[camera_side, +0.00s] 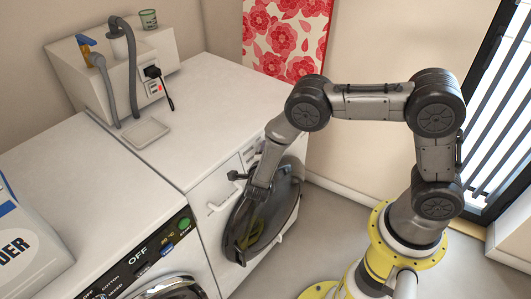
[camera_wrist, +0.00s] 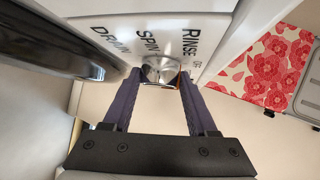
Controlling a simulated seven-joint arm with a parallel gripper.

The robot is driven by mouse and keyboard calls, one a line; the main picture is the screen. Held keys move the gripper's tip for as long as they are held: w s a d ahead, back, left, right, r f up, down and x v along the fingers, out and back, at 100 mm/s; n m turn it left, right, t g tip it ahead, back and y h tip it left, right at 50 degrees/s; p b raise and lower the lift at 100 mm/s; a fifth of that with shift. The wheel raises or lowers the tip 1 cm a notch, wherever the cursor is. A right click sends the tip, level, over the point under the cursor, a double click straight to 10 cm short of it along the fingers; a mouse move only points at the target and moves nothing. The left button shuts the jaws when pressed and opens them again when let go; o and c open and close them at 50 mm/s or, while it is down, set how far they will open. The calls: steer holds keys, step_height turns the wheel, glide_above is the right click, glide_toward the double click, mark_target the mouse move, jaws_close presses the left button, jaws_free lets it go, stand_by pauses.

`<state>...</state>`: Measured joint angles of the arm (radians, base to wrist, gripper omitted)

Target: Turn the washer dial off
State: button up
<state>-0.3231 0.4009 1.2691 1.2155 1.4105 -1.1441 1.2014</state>
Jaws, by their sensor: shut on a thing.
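A shiny metallic dial (camera_wrist: 160,70) sits on a white panel in the wrist view, ringed by labels including RINSE, SPIN, DRAIN and a partly cut-off "OF". My gripper (camera_wrist: 159,79) has its two dark fingers on either side of the dial, shut on it. Which label the dial points to cannot be told. In the side view, my gripper (camera_side: 256,198) is at the front of the right-hand white machine (camera_side: 208,188), by its dark round door (camera_side: 285,205). The dial itself is hidden there.
A left-hand white machine (camera_side: 60,150) has a black panel (camera_side: 150,250) marked OFF and a green button (camera_side: 184,225). A detergent box (camera_side: 30,245) stands on it. Hoses and a tap (camera_side: 90,50) are behind. Floor at the right is open.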

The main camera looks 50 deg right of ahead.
stand_by(0.5)
steer(key=o, duration=1.4)
steer(key=shift+c, duration=0.2)
steer(key=shift+s+a, duration=0.1)
steer(key=v, duration=1.3)
steer(key=shift+a, duration=0.35)
steer(key=shift+s+d+f, duration=0.1)
